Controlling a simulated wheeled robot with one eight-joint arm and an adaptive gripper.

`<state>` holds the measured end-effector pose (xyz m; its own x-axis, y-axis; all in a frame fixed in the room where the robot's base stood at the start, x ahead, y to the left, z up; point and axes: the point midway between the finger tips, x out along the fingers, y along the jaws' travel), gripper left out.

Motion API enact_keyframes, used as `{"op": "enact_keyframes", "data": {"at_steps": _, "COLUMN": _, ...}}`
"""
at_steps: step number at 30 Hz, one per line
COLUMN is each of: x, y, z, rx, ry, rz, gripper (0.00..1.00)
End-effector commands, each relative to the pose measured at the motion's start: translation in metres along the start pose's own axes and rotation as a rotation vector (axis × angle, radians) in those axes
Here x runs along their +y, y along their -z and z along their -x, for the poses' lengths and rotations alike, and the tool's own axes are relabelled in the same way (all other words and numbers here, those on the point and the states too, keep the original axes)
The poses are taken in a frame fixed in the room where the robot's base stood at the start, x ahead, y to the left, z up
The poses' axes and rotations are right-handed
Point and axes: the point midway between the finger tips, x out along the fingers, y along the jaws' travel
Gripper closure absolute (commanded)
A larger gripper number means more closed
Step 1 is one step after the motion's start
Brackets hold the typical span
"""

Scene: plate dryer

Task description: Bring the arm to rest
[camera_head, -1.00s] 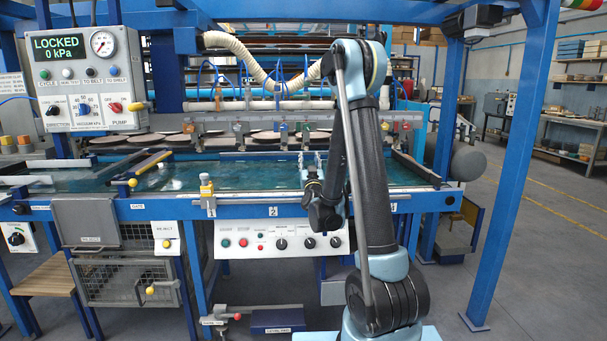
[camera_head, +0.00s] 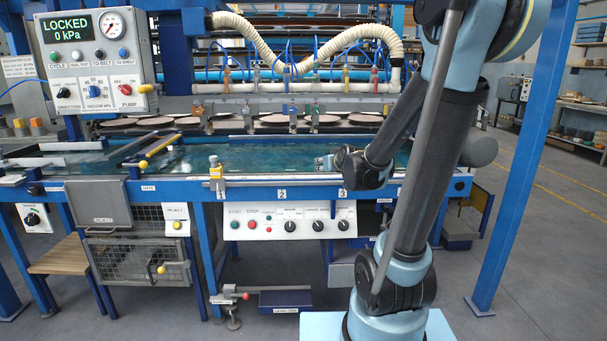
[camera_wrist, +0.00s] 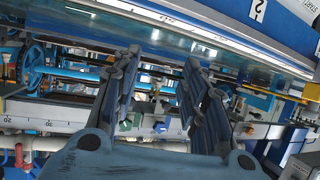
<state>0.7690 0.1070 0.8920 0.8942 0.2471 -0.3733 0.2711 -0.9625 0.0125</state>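My arm stands at the right of the head view, bent at a high elbow, with its forearm reaching down to the left. My gripper (camera_head: 327,162) is small in the head view, in front of the blue-green belt (camera_head: 255,157) of the plate dryer. In the wrist view my gripper (camera_wrist: 157,95) shows two dark fingers spread apart, with nothing between them. The dryer's front rail and the belt lie beyond the fingers. The control box (camera_head: 93,62) at the upper left shows "LOCKED 0 kPa".
Several round plates (camera_head: 275,120) lie behind the belt under a row of suction hoses (camera_head: 355,40). A button panel (camera_head: 290,222) hangs below the front rail. A blue post (camera_head: 528,150) stands right of my arm.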

Motion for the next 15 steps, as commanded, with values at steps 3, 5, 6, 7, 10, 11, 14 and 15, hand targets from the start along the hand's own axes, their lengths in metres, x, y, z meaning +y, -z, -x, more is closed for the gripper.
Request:
{"op": "enact_keyframes", "data": {"at_steps": 3, "x": 0.002, "y": -0.024, "z": 0.024, "rx": -0.100, "ry": 0.002, "rz": -0.011, "gripper": 0.60}}
{"op": "enact_keyframes", "data": {"at_steps": 5, "x": 0.002, "y": -0.037, "z": 0.036, "rx": -0.152, "ry": 0.003, "rz": -0.019, "gripper": 0.60}}
{"op": "enact_keyframes", "data": {"at_steps": 6, "x": 0.003, "y": -0.045, "z": 0.044, "rx": -0.187, "ry": 0.002, "rz": -0.023, "gripper": 0.60}}
{"op": "enact_keyframes", "data": {"at_steps": 7, "x": 0.004, "y": -0.052, "z": 0.050, "rx": -0.214, "ry": 0.001, "rz": -0.027, "gripper": 0.60}}
{"op": "enact_keyframes", "data": {"at_steps": 10, "x": 0.005, "y": -0.074, "z": 0.072, "rx": -0.302, "ry": -0.005, "rz": -0.040, "gripper": 0.60}}
{"op": "enact_keyframes", "data": {"at_steps": 11, "x": 0.005, "y": -0.082, "z": 0.079, "rx": -0.329, "ry": -0.007, "rz": -0.045, "gripper": 0.60}}
{"op": "enact_keyframes", "data": {"at_steps": 14, "x": 0.007, "y": -0.104, "z": 0.103, "rx": -0.417, "ry": -0.017, "rz": -0.061, "gripper": 0.60}}
{"op": "enact_keyframes", "data": {"at_steps": 15, "x": 0.008, "y": -0.114, "z": 0.113, "rx": -0.452, "ry": -0.023, "rz": -0.069, "gripper": 0.60}}
